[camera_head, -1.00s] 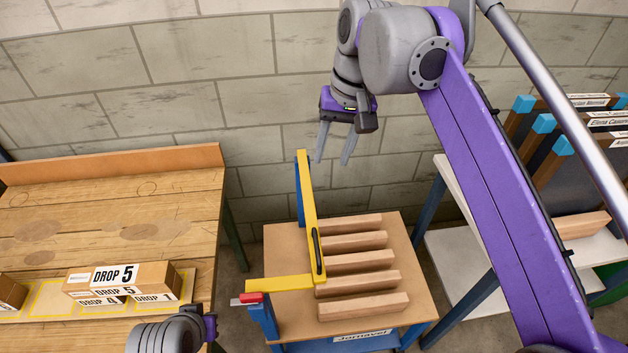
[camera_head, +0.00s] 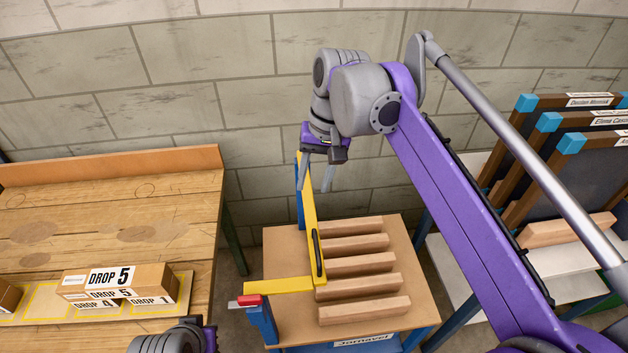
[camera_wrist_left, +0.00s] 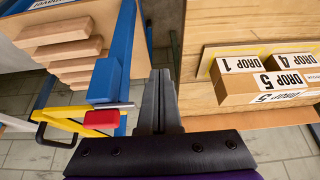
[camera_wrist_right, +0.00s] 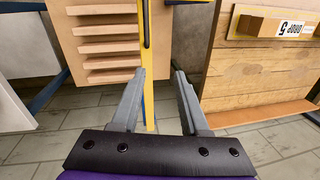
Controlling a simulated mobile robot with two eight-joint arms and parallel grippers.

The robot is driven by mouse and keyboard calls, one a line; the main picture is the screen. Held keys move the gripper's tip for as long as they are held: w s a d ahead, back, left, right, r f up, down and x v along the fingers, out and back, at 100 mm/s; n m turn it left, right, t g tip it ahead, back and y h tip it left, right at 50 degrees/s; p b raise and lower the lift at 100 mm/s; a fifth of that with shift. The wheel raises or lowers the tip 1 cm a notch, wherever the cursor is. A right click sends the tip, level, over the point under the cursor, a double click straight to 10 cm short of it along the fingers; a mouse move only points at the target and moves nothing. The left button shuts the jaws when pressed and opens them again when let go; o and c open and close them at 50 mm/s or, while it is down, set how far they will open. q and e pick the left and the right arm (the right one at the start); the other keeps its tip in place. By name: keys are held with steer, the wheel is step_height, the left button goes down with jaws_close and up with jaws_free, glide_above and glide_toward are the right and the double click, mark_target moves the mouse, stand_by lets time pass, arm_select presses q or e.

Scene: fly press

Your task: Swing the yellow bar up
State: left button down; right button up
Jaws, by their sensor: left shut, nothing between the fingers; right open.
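The yellow bar (camera_head: 309,222) lies low along the left side of the small wooden-topped press table, with a black handle (camera_head: 318,252) on it and a yellow arm (camera_head: 278,286) toward the front left. A red-tipped latch (camera_head: 249,300) sits at that arm's end on a blue post; it also shows in the left wrist view (camera_wrist_left: 101,119). My right gripper (camera_head: 315,188) is open and empty at the bar's far end. In the right wrist view the bar (camera_wrist_right: 149,103) shows between its spread fingers; contact cannot be told. My left gripper (camera_wrist_left: 158,73) is shut and empty near the latch and blue post.
Several wooden slats (camera_head: 360,281) lie on the press table (camera_head: 285,325). A workbench (camera_head: 110,205) with drop-labelled boxes (camera_head: 117,283) stands at left. Framed screens (camera_head: 545,165) stand on a rack at right. A block wall (camera_head: 250,80) is behind.

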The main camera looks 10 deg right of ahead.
steer(key=shift+f, duration=0.1)
jaws_close()
stand_by(1.4)
